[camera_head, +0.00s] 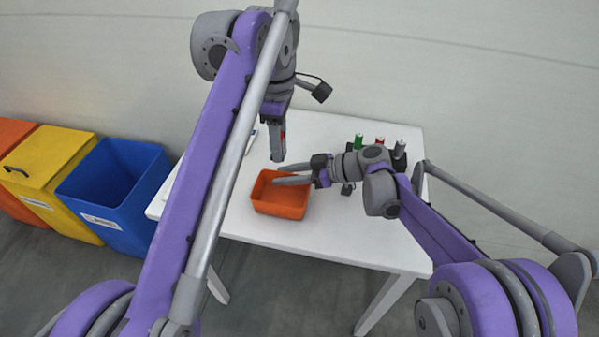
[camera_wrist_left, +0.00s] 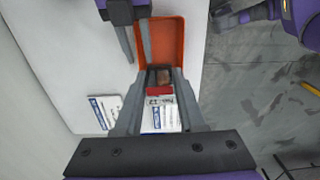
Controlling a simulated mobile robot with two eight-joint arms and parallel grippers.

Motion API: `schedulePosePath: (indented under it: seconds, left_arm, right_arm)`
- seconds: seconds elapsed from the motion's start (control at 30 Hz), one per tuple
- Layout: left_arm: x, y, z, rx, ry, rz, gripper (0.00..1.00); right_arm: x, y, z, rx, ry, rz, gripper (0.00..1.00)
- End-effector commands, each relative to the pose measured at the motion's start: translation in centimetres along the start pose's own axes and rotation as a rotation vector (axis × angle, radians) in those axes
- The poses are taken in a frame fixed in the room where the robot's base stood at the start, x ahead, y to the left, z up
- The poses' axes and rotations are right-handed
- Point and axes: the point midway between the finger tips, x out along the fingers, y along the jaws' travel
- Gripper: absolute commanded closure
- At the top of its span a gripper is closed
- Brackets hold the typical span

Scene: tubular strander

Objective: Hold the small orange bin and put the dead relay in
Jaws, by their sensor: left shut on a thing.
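The small orange bin (camera_head: 282,208) stands on the white table, open side up and looking empty. It also shows at the top of the left wrist view (camera_wrist_left: 168,40). My left gripper (camera_head: 278,155) points down behind the bin, above the table. In the left wrist view its fingers (camera_wrist_left: 161,82) are shut on a small red and dark relay (camera_wrist_left: 159,91), partly hidden between them. My right gripper (camera_head: 292,174) reaches in from the right with its fingers apart, one on each side of the bin's back wall. I see no clear grip on that wall.
White cards or packets with blue print (camera_wrist_left: 160,115) lie on the table (camera_head: 345,240). Several capped bottles or spools (camera_head: 380,142) stand at the back right, behind my right arm. Blue (camera_head: 118,195), yellow (camera_head: 48,165) and orange floor bins stand left of the table.

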Motion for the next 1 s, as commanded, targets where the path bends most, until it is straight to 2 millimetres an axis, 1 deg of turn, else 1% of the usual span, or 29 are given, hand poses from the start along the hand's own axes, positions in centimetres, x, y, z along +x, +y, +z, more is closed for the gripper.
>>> schedulePosePath:
  seconds: [0.1, 0.33, 0.37, 0.5, 0.57, 1.0]
  left_arm:
    - [-0.01, 0.00, 0.00, 0.000, 0.000, 0.000, 1.00]
    - [-0.01, 0.00, 0.00, 0.000, 0.000, 0.000, 1.00]
    - [-0.01, 0.00, 0.00, 0.000, 0.000, 0.000, 1.00]
    - [-0.01, 0.00, 0.00, 0.000, 0.000, 0.000, 1.00]
    - [0.00, 0.00, 0.00, 0.000, 0.000, 0.000, 1.00]
    - [-0.01, 0.00, 0.00, 0.000, 0.000, 0.000, 1.00]
  right_arm:
    - [0.50, -0.02, -0.01, 0.000, 0.000, -0.001, 0.61]
    - [0.54, -0.01, -0.01, 0.000, 0.000, 0.000, 0.61]
    - [0.53, -0.01, -0.01, 0.000, 0.000, 0.000, 0.63]
    - [0.52, -0.01, -0.01, 0.000, 0.000, 0.000, 0.88]
    - [0.51, -0.01, -0.01, 0.000, 0.000, 0.000, 0.99]
    - [0.50, -0.01, -0.01, 0.000, 0.000, 0.000, 1.00]
